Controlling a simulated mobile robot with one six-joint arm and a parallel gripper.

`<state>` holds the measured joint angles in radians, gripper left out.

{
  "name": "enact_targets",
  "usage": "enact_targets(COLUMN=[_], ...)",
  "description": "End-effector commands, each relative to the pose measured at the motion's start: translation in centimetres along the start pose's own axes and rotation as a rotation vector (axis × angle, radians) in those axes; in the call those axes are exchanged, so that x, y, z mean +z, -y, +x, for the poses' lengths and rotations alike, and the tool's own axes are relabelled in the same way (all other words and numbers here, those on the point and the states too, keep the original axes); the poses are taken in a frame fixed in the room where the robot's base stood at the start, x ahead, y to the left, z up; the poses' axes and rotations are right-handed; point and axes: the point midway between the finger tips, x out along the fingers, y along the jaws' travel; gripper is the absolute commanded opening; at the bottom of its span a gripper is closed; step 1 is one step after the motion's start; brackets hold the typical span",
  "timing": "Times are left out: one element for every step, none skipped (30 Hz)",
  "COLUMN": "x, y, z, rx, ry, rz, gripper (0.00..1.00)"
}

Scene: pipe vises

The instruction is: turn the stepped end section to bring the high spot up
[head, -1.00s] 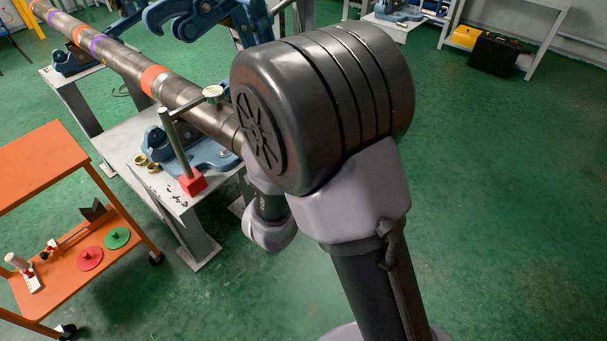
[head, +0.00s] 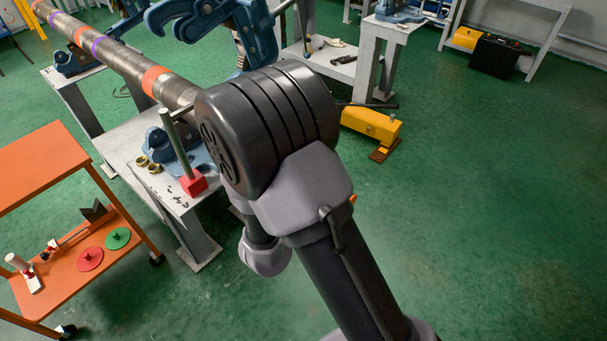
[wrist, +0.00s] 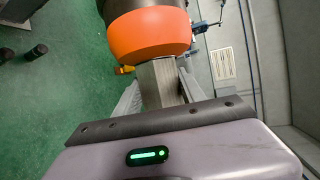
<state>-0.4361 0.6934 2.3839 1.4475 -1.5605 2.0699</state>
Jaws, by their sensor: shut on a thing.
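A long dark steel pipe (head: 123,67) with orange and purple bands runs from the upper left to behind my arm in the head view. Its near end is hidden there. In the wrist view, an orange-banded, rounded section (wrist: 149,35), which I take to be the stepped end section, lies right at my gripper (wrist: 158,66). My gripper is shut on it; the exact contact is partly hidden. The high spot cannot be made out.
A blue vise (head: 165,143) and brass rings (head: 148,164) are on the grey bench (head: 125,142) under the pipe. An orange cart (head: 40,160) stands at left. A yellow tool (head: 371,124) lies right of my arm. The green floor at right is clear.

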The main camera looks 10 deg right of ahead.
Motion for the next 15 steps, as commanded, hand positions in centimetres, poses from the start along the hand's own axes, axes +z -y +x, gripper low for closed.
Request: enact_targets(x=[-0.06,-0.06,-0.06,-0.06,-0.05,-0.05,-0.04,-0.04,-0.04,-0.03,-0.03,-0.03,-0.02,-0.02,0.0], y=[-0.02,-0.02,-0.02,-0.01,-0.01,-0.01,0.0,0.0,0.0,0.01,0.01,0.01,0.01,0.01,0.02], z=[0.02,0.03,0.03,0.03,0.03,0.02,0.02,0.02,0.02,0.02,0.02,0.02,0.02,0.0,-0.12], rx=[0.001,0.001,0.001,0.001,0.001,0.001,0.001,0.001,0.0,0.0,0.0,0.0,0.0,0.0,0.001], ry=[-0.002,-0.002,-0.002,-0.002,-0.002,-0.002,-0.001,-0.001,-0.001,-0.001,-0.001,-0.001,-0.001,-0.001,0.0], rz=[0.0,0.0,0.0,0.0,0.0,0.0,0.001,0.001,0.001,0.001,0.001,0.001,0.001,0.001,0.001], gripper=[0.07,0.07,0.53,0.59,0.65,0.69,0.69,0.69,0.69,0.69,0.69,0.69,0.69,0.69,0.69])
